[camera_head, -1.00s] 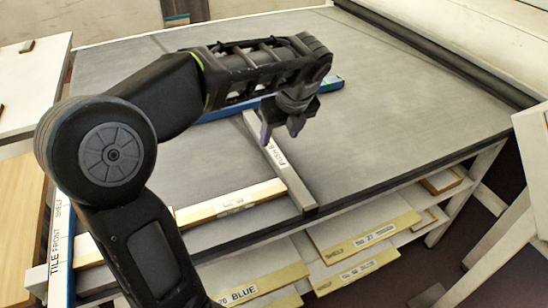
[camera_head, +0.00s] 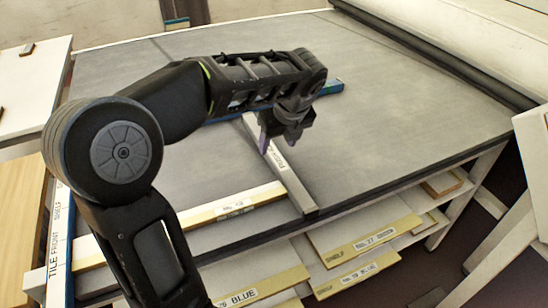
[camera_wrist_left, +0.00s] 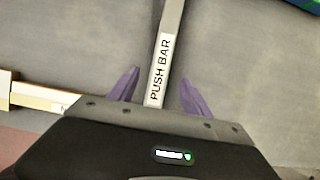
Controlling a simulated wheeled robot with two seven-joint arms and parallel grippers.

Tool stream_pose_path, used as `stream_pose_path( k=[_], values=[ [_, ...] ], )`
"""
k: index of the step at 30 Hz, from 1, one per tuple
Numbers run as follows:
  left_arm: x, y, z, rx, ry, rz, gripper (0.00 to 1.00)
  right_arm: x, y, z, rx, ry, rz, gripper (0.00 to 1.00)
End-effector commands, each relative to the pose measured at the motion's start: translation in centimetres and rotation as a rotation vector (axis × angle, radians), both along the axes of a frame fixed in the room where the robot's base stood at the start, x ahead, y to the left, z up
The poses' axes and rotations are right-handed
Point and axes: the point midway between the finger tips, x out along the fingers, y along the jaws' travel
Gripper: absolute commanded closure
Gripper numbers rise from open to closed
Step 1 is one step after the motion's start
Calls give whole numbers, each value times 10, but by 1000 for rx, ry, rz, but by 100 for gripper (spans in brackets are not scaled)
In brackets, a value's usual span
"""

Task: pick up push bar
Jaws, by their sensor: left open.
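The push bar (camera_head: 291,183) is a long grey bar with a white label. It lies on the grey table top, and its near end reaches the table's front edge. My left gripper (camera_head: 276,143) is over the bar's middle part, pointing down. In the left wrist view the push bar (camera_wrist_left: 168,50) runs between the two purple fingers of my left gripper (camera_wrist_left: 163,88). The fingers are apart, with a gap on each side of the bar. The bar's part below the gripper body is hidden in that view. My right gripper is in neither view.
A light wooden strip (camera_head: 200,213) with a label lies along the table's front, its right end near the bar. A blue strip (camera_head: 225,112) lies behind my arm. Labelled boards (camera_head: 365,244) sit on shelves below. The table's right part is clear.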

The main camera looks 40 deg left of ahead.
Motion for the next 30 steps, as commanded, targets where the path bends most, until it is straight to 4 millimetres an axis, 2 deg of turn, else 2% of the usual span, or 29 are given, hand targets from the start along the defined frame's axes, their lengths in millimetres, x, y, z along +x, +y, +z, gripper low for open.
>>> stream_pose_path(
  k=[12, 30],
  values=[
    [9, 16, -46, -1, 3, 1, 43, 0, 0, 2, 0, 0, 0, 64],
    [9, 17, -47, -1, 0, 0, 43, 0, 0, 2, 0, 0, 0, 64]
  ],
)
